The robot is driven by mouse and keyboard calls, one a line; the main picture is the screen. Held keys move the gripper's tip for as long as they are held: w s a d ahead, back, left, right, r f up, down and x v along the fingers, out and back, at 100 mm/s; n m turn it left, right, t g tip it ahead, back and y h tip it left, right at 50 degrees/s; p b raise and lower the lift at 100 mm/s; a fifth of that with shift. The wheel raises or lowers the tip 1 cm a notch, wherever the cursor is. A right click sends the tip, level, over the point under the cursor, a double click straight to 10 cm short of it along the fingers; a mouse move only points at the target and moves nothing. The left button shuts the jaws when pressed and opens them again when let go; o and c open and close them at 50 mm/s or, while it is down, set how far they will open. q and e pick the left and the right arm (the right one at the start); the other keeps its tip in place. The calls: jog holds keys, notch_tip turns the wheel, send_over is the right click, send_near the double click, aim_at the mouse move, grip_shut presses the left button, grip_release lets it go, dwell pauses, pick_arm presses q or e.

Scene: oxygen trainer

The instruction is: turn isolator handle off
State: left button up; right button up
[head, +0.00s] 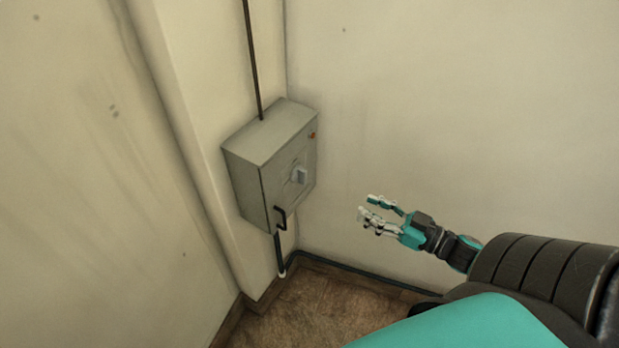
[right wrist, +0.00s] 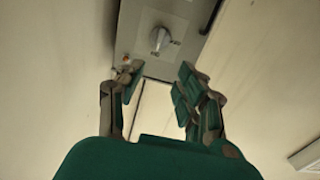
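A grey isolator box (head: 247,173) is mounted on the wall near the corner. Its light grey rotary handle (head: 299,176) sits on the front face. In the right wrist view the handle (right wrist: 159,38) shows at the top, beyond my fingers, on the box front (right wrist: 187,14). My right gripper (head: 364,207) is to the right of the box, apart from it, with its fingers spread and nothing between them. The right wrist view also shows the gripper (right wrist: 158,80) open and empty. My left gripper is not in view.
A black bracket-like handle (head: 280,217) sticks out at the box's lower front edge. A small red-orange part (head: 312,135) is near the upper right. A dark conduit (head: 252,60) runs up from the box. The space between gripper and box is clear.

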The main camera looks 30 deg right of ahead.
aim_at(306, 177)
jog(key=p+x, duration=0.1)
jog(key=x, duration=1.4)
jog(key=shift+w+a+r, duration=0.1)
jog(key=shift+w, duration=0.3)
jog(key=shift+w+a, duration=0.25)
jog(key=shift+w, duration=0.35)
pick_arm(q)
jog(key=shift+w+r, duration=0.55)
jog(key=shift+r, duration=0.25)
pick_arm(e)
jog(key=shift+c, duration=0.4)
grip_shut()
